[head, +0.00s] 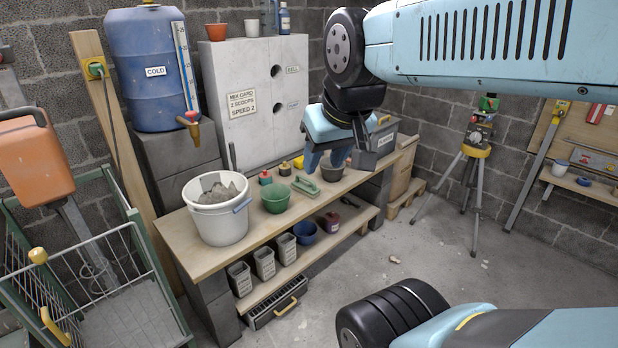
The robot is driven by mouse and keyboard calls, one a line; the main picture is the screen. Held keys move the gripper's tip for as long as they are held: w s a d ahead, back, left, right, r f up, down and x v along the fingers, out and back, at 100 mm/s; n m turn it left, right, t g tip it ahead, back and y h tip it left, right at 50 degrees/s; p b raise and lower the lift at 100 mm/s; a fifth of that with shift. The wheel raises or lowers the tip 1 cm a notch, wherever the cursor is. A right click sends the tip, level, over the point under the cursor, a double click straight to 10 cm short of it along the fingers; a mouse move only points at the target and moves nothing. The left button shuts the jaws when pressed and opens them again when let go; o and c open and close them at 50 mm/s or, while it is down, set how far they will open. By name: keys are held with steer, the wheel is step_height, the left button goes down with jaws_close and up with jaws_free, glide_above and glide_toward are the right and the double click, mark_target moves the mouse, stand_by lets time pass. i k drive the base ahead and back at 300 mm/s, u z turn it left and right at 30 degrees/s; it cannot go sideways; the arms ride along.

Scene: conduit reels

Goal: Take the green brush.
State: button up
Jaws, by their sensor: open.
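The green brush (305,186), a flat block with a raised handle, lies on the wooden bench top (188,240). It is just right of a green bowl (274,199). My gripper (339,163) hangs above the bench, to the right of the brush and higher up in the picture. Its jaws are open, pointing down, with a dark bowl (333,174) showing below them. I see nothing held between the jaws. The brush is in plain view, and the gripper appears apart from it.
A white bucket (215,222) with grey mix stands left on the bench. Small red and yellow-topped containers (284,169) sit behind the brush. A grey panel (262,85) rises behind. A lower shelf holds several cups (264,263).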

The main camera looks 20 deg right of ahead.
mark_target(312, 191)
steer(key=z, duration=0.4)
steer(key=i, duration=1.45)
steer(key=z, duration=0.1)
